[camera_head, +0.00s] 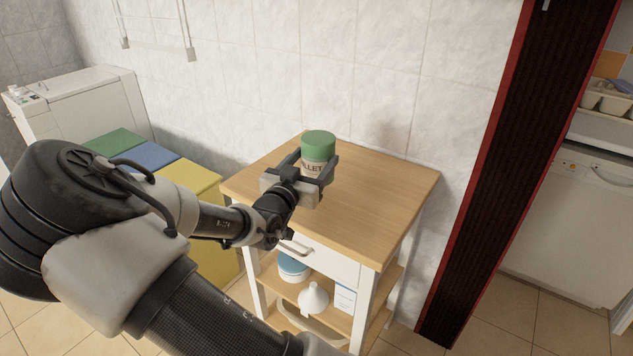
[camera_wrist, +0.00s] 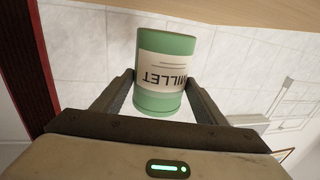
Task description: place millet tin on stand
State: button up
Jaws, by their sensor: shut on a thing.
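The millet tin (camera_head: 318,146) is a green cylinder with a pale label, upright at the wooden top of the stand (camera_head: 384,194). My gripper (camera_head: 318,170) is shut on the tin, with one finger on each side of it. In the wrist view the tin (camera_wrist: 165,72) sits between the fingers, its MILLET label upside down in the picture. The gripper hides the tin's lower part in the head view. I cannot tell whether its base touches the stand top.
Green, blue and yellow bins (camera_head: 188,181) stand to the left. A tiled wall is behind, and a dark red-edged door frame (camera_head: 490,170) is at the right. The stand top's right side is clear.

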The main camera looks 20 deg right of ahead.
aim_at(312, 176)
notch_tip(312, 176, down, 4)
jog(key=shift+d+f+b, duration=0.1)
jog(key=shift+f+b, duration=0.05)
jog(key=shift+b, duration=0.5)
jog(key=o, duration=1.4)
jog(key=shift+f, duration=0.1)
jog(key=shift+c, duration=0.2)
jog(key=shift+s+a, duration=0.15)
jog(key=shift+a, duration=0.1)
jog(key=p+v, duration=0.2)
jog(key=v, duration=0.9)
jog(key=shift+s+a, duration=0.15)
jog(key=shift+s, duration=0.05)
